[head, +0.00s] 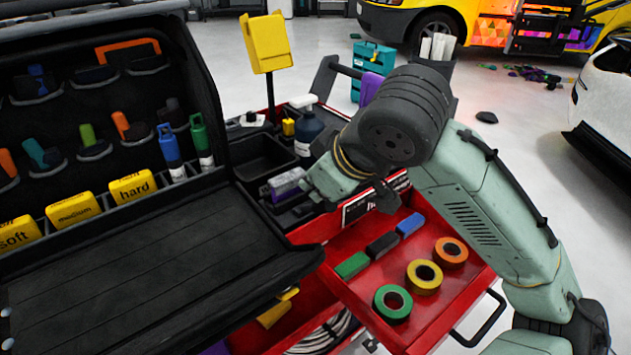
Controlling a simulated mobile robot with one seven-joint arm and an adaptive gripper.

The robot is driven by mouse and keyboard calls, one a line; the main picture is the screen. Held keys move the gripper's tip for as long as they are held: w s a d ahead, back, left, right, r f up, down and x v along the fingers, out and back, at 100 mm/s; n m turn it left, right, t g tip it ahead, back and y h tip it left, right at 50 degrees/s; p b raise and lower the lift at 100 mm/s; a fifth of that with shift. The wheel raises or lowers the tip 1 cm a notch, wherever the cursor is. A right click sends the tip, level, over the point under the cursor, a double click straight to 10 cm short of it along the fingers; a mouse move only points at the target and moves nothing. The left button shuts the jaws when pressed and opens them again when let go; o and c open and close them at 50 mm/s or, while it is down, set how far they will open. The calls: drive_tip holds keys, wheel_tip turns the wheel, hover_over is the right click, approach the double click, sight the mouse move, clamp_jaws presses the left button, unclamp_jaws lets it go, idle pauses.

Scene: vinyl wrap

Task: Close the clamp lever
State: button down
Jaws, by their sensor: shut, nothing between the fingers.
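I cannot surely pick out the clamp lever in the head view. A yellow handle-like part (277,308) sits low under the front edge of the black fold-down shelf, partly hidden by it. My arm reaches in from the right over the red cart. My gripper (388,200) shows only as small dark fingers under the wrist, above the back of the open red drawer. It looks shut and holds nothing. It is well to the right of the yellow part, apart from it. My wrist and arm hide part of the cart top.
The red drawer (345,290) holds green, black and blue blocks and green, yellow and orange tape rolls. A black tool case (75,95) with a flat shelf (140,270) fills the left. A spray bottle (308,130) and a yellow box on a post (265,43) stand behind.

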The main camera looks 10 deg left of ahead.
idle(0.3)
drive_tip(key=v, duration=1.2)
